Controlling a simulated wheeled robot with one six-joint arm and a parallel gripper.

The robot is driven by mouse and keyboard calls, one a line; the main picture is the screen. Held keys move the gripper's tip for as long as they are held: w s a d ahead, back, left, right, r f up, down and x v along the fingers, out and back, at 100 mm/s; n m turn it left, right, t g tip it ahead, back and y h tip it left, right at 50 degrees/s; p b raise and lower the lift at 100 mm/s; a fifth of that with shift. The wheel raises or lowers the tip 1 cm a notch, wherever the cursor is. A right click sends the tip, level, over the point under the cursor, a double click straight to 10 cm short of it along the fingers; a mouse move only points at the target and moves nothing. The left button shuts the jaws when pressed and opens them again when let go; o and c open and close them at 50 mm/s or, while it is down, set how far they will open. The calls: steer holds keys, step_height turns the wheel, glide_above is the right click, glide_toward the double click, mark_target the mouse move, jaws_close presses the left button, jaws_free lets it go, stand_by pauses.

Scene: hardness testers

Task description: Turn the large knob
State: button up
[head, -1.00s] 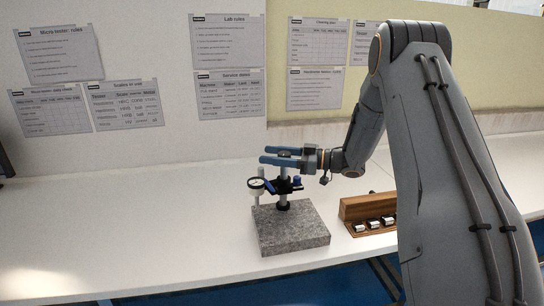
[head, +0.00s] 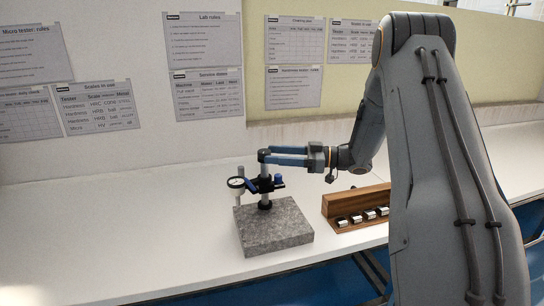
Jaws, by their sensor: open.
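A dial gauge stand has a grey granite base (head: 272,228), an upright metal post (head: 265,173) and a black clamp (head: 264,187) on the post. A round white dial gauge (head: 236,183) is on its left. A blue knob (head: 278,181) shows on the clamp's right side, and a second blue part (head: 251,186) on its left. I cannot tell for sure which is the large knob. My gripper (head: 263,155) is open, its blue fingers pointing left at the height of the post's top, above the clamp. The fingers partly hide the post's top; contact cannot be told.
A wooden block holder (head: 345,203) with several small metal blocks stands right of the granite base. The white bench (head: 130,230) is clear to the left. The wall with paper sheets (head: 205,95) is behind. My arm hides the right side.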

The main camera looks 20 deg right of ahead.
steer(key=m+t, duration=0.1)
steer(key=a+r+m+t+h+b, duration=0.1)
steer(key=t, duration=0.1)
steer(key=a+r+m+t+h+b, duration=0.1)
steer(key=shift+w+t, duration=0.15)
steer(key=shift+t, duration=0.25)
steer(key=w+a+f+m+t+h+b, duration=0.1)
steer(key=w+a+m+t+h, duration=0.2)
steer(key=w+m+h, duration=0.1)
steer(key=shift+w+a+f+h, duration=0.3)
steer(key=shift+f+h, duration=0.05)
steer(key=shift+h, duration=0.25)
